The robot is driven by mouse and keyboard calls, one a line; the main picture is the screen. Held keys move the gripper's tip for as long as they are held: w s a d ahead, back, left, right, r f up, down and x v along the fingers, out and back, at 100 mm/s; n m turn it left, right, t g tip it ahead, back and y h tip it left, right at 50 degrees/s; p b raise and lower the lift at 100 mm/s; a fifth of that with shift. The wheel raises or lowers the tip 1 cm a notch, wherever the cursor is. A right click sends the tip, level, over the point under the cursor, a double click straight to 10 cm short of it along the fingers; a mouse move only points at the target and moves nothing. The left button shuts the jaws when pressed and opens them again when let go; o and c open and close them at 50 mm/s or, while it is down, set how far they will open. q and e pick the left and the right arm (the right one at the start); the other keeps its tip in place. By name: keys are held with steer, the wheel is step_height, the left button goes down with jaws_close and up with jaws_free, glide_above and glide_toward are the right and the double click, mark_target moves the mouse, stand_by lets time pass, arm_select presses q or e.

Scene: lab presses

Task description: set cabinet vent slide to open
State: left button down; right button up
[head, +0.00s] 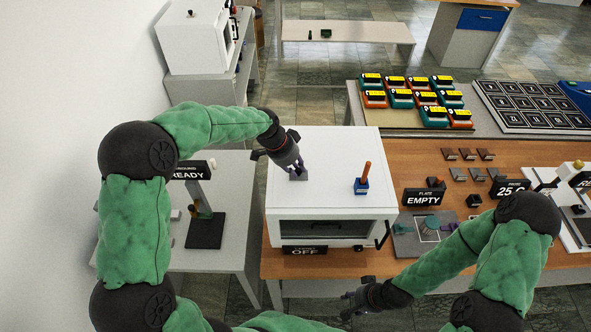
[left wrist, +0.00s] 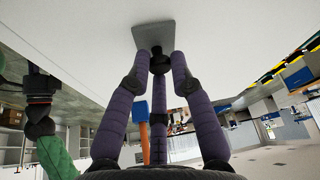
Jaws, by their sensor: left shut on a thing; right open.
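The white cabinet (head: 325,150) stands on the wooden bench, with a dark window in its front. On its top is the vent slide, a small grey plate (head: 298,175); the plate also shows in the left wrist view (left wrist: 153,33) with a dark knob (left wrist: 160,64). My left gripper (head: 294,167) reaches down to the plate and is shut on the knob; its fingers (left wrist: 160,68) close around it. The fingers partly hide the slide, and I cannot read its setting. My right gripper (head: 352,298) is open and empty, low in front of the bench.
A blue block with an upright orange handle (head: 362,184) stands on the cabinet top, right of the slide. A sign reading OFF (head: 305,251) is below the cabinet front. A sign reading EMPTY (head: 423,197) stands to the right. The middle of the cabinet top is clear.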

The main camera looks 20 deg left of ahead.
arm_select(q)
steer(key=c, duration=1.2)
jaws_free()
steer(key=shift+w+r, duration=0.15)
steer(key=shift+w, duration=0.1)
steer(key=shift+o, duration=0.5)
steer(key=shift+w, duration=0.15)
steer(key=v, duration=1.1)
steer(key=shift+a+r, duration=0.15)
steer(key=shift+r, duration=0.15)
